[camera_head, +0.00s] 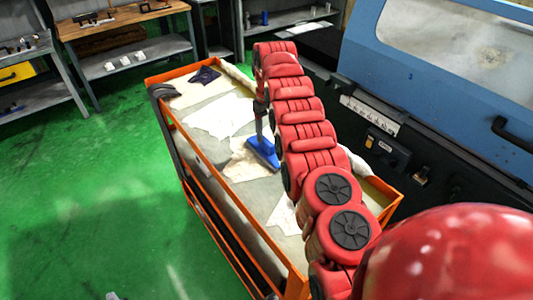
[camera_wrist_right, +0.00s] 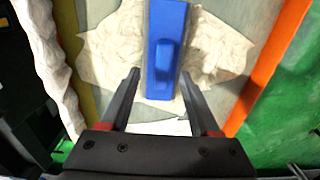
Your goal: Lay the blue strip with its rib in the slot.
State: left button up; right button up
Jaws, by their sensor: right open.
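The blue strip (camera_head: 263,152) lies on a crumpled cream cloth on the cart top in the head view. In the right wrist view the blue strip (camera_wrist_right: 164,22) runs lengthwise up the picture, with its raised rib facing up. My right gripper (camera_head: 266,126) hangs over the strip, pointing down. In the right wrist view its open fingers (camera_wrist_right: 159,76) show either side of the strip's near end, with nothing held between them. I cannot tell whether they touch it. I cannot make out the slot in either view. My left gripper is not in view.
The orange-edged cart (camera_head: 222,220) carries several crumpled cloths and a dark blue cloth (camera_head: 205,76) at its far end. The blue and black machine (camera_head: 440,60) stands close along its right side. Benches stand at the back left. Green floor is free at left.

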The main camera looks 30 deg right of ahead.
aim_at(267, 140)
jog(key=f+p, duration=0.1)
jog(key=f, duration=0.1)
jog(key=f+p, duration=0.1)
jog(key=f, duration=0.1)
jog(key=shift+s+a+p, duration=0.15)
jog(key=shift+a+p, duration=0.05)
jog(key=shift+p, duration=0.15)
jog(key=shift+f, duration=0.35)
grip_shut()
jog(key=shift+r, duration=0.1)
